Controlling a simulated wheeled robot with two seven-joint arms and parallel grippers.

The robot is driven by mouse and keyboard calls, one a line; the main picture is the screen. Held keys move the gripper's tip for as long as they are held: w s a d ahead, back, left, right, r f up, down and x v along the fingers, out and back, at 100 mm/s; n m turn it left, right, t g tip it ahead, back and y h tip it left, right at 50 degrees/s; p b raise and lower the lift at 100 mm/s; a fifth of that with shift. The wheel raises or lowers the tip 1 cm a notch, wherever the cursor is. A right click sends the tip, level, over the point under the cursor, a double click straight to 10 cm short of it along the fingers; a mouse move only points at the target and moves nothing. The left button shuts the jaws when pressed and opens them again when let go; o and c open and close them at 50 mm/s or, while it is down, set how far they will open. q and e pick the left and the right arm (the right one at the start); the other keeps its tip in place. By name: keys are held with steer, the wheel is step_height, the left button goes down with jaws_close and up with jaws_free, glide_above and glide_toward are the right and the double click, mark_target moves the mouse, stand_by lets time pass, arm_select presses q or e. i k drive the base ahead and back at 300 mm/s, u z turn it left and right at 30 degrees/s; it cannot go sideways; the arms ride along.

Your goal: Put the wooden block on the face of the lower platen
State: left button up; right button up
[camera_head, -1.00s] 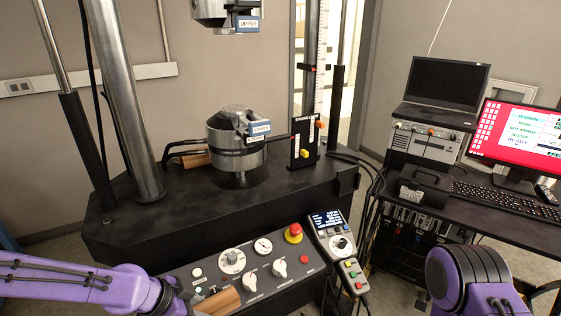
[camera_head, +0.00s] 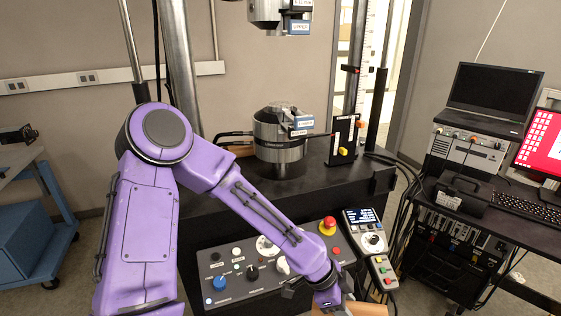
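The lower platen (camera_head: 280,140) is a round metal cylinder in the middle of the test frame, with a label beside its top. Some metal pieces sit on top of it, so I cannot see clearly how much of its face is bare. My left gripper (camera_head: 335,303) is at the bottom edge, in front of the control panel and well below the platen. A light brown wooden block (camera_head: 368,309) sticks out at its fingers, apparently held, partly cut off by the picture edge. My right gripper is out of view.
The upper head (camera_head: 280,12) hangs above the lower platen with a clear gap. A steel column (camera_head: 178,60) stands left of it. A brown piece (camera_head: 242,150) lies behind the platen's left side. The control panel (camera_head: 235,262), handset (camera_head: 370,240) and computer desk (camera_head: 500,220) lie around.

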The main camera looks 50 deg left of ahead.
mark_target(279, 104)
steer(key=u, duration=1.1)
